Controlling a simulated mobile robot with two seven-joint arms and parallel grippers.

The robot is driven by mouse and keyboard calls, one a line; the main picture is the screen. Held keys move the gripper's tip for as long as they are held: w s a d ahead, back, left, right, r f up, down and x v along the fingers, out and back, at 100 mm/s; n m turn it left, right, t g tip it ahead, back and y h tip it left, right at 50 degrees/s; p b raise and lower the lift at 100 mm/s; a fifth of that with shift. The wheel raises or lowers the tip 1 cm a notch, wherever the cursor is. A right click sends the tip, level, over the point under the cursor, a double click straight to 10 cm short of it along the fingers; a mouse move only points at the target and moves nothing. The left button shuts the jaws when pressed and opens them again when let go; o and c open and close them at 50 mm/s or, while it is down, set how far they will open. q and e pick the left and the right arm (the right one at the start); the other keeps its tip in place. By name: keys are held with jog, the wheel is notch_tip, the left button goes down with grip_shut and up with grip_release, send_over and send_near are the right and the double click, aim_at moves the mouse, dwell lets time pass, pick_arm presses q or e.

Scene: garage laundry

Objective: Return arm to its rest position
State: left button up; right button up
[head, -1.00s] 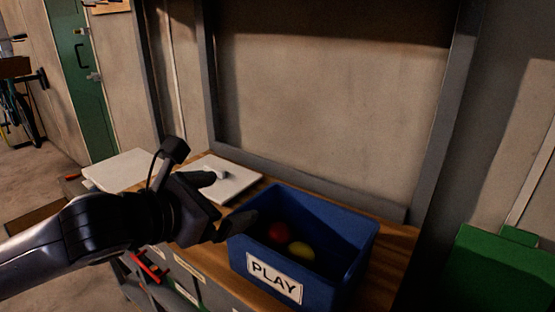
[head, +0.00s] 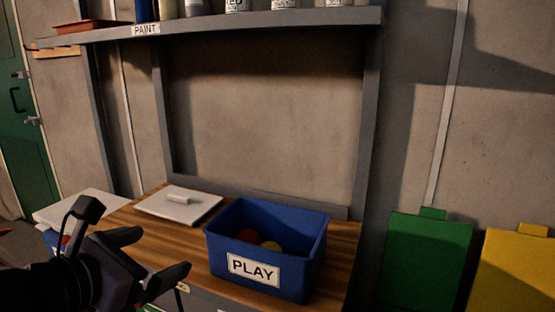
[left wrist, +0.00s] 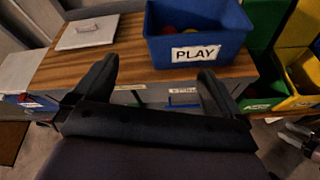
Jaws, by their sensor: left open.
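My left gripper (head: 158,258) is open and empty at the lower left of the head view, in front of the workbench and left of the blue bin. It also shows in the left wrist view (left wrist: 157,78), with its two fingers spread and nothing between them. The blue bin (head: 222,252) marked PLAY stands on the wooden bench top, apart from my gripper. It holds a red ball (head: 249,236) and a yellow ball (head: 271,245).
The wooden bench (head: 150,229) bears a white lid (head: 165,208) with a handle. A paint shelf (head: 270,24) hangs above. Green (head: 428,255) and yellow (head: 510,270) bins stand to the right. Free floor (left wrist: 45,150) shows in front of the bench.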

pick_arm(q)
jog(key=d+f+n+h, duration=0.1)
jog(key=d+f+n, duration=0.2)
jog(key=f+n, duration=1.65)
jog(key=s+a+f+n+g+y, duration=0.1)
jog(key=s+a+f+n, duration=0.1)
jog(key=s+f+n, duration=0.6)
jog(key=s+a+f+n+g+y, duration=0.1)
jog(key=s+a+f+n+y, duration=0.1)
jog(key=s+f+n, duration=0.6)
notch_tip(320, 180, down, 2)
jog(key=n, duration=0.5)
jog(key=shift+n+g+y, duration=0.3)
jog(key=shift+n, duration=0.05)
